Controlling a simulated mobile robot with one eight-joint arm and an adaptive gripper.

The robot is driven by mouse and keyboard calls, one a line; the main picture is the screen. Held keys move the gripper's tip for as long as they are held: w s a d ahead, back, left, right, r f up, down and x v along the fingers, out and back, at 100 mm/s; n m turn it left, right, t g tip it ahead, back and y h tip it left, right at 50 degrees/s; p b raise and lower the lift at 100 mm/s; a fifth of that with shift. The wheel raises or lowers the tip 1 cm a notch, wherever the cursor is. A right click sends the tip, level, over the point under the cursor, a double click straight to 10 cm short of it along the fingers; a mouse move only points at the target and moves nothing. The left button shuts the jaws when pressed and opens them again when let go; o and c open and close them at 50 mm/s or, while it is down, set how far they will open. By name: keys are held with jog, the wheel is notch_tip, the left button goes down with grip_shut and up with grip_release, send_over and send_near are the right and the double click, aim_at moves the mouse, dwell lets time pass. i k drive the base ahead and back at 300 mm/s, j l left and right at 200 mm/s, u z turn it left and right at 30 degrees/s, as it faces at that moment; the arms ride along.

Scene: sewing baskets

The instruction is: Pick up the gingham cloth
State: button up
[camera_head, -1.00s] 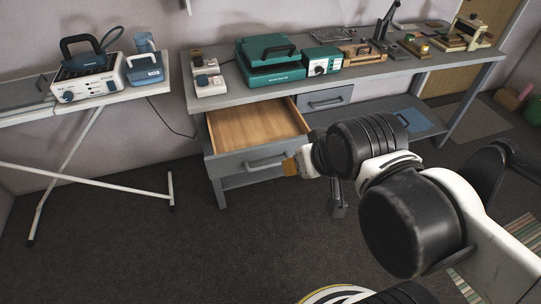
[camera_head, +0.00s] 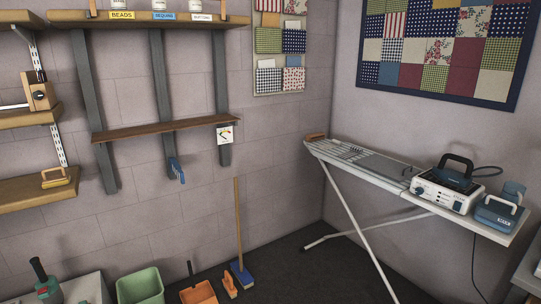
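My gripper is not in view. Small folded cloths sit in a wall-hung pocket panel (camera_head: 279,62) at the top middle. Another is a dark-and-white checked cloth (camera_head: 269,81) at the lower left of the panel. I cannot tell which of these, if any, is the gingham cloth.
An ironing board (camera_head: 350,160) with a steam iron station (camera_head: 448,190) stands at the right. Wooden shelves (camera_head: 150,20) line the left wall. A green bin (camera_head: 140,287), an orange bin (camera_head: 198,293) and a broom (camera_head: 240,245) are on the floor. A patchwork quilt (camera_head: 440,75) hangs at the right.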

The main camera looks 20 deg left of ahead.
aim_at(354, 151)
jog(key=u, duration=0.25)
jog(key=i+j+z, duration=0.45)
jog(key=i, duration=0.65)
jog(key=i+j+z, duration=0.45)
jog(key=i+j, duration=0.4)
jog(key=i, duration=0.2)
jog(key=i+j+z, duration=0.5)
jog(key=i+j, duration=0.35)
jog(key=j, duration=0.25)
